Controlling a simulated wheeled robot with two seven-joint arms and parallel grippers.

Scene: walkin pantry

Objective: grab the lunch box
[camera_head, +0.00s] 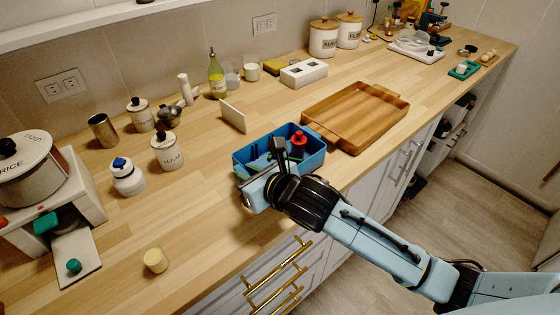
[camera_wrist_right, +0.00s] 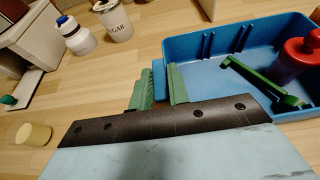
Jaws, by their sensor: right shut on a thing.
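The lunch box, an open blue box (camera_head: 313,161), stands on the wooden counter near its front edge. In the right wrist view the blue box (camera_wrist_right: 205,78) fills the upper right. A red bottle (camera_wrist_right: 297,58) and a green tool (camera_wrist_right: 262,84) lie inside it. My right gripper (camera_head: 252,170) reaches the box's near left end from the front. In the wrist view its green fingers (camera_wrist_right: 160,85) are closed on the end of the blue box, one on each side of its wall. The exact contact is partly hidden. My left gripper is not in view.
A wooden tray (camera_head: 355,112) lies right of the box. A small upright white board (camera_head: 233,116) stands just behind it. Jars, a white bottle (camera_head: 127,177) and a rice cooker (camera_head: 27,163) are to the left. A yellow cylinder (camera_head: 155,260) stands near the front edge.

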